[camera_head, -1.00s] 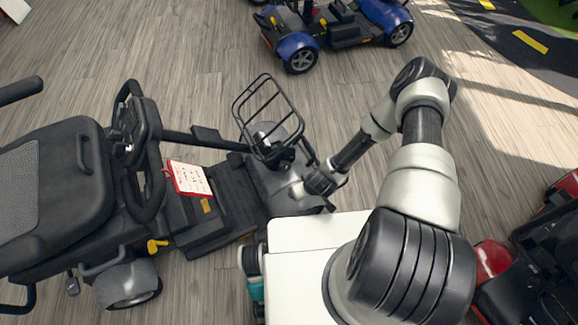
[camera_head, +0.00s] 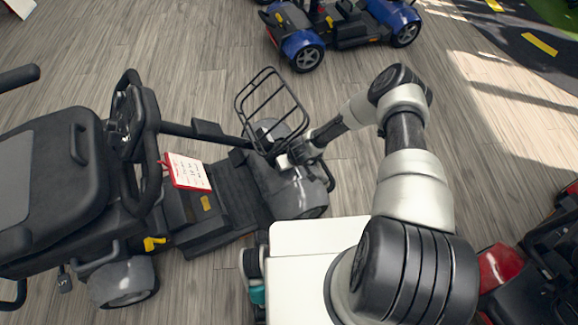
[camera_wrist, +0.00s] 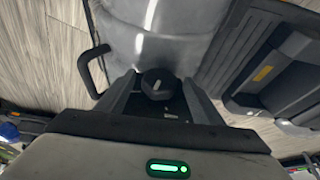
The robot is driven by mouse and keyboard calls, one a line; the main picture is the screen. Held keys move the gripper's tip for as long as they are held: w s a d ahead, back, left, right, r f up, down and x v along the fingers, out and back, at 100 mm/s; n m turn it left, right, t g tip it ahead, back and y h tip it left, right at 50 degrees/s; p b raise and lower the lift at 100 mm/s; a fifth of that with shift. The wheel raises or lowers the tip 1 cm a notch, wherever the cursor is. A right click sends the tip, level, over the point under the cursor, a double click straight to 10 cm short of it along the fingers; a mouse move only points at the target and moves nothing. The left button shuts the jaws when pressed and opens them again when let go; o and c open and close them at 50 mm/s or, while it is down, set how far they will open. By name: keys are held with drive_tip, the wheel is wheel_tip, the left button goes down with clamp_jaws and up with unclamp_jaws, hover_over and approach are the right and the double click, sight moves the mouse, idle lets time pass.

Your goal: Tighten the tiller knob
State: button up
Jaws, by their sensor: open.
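The tiller knob (camera_wrist: 158,84) is round and black with a pale mark on top. In the wrist view it shows between the two fingers of my gripper (camera_wrist: 160,90), with gaps on both sides. My gripper is open. In the head view my gripper (camera_head: 298,152) is at the front of the grey scooter, by the base of the wire basket (camera_head: 272,105). The knob cannot be made out there. The tiller (camera_head: 190,132) runs from the basket area left to the steering loop (camera_head: 143,140).
The grey front cover (camera_wrist: 160,35) lies beyond the knob, with a black bar loop (camera_wrist: 88,70) to its left. The scooter's seat (camera_head: 50,180) and a red-edged tag (camera_head: 188,171) are at left. A blue scooter (camera_head: 335,30) stands behind; wood floor between is clear.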

drive_tip(key=c, duration=1)
drive_tip(key=shift+c, duration=0.2)
drive_tip(key=shift+w+d, duration=0.1)
drive_tip(key=y, duration=0.1)
drive_tip(key=g+y, duration=0.1)
drive_tip(key=d+m+y, duration=0.1)
drive_tip(key=y, duration=0.1)
drive_tip(key=shift+w+f+g, duration=0.1)
drive_tip(key=shift+f+g, duration=0.15)
drive_tip(key=shift+g, duration=0.05)
drive_tip(key=y, duration=0.3)
drive_tip(key=m+g+y, duration=0.1)
drive_tip(key=y, duration=0.1)
drive_tip(key=shift+d+f, duration=0.15)
drive_tip(key=shift+f, duration=0.1)
drive_tip(key=shift+w, duration=0.1)
drive_tip(key=o, duration=1)
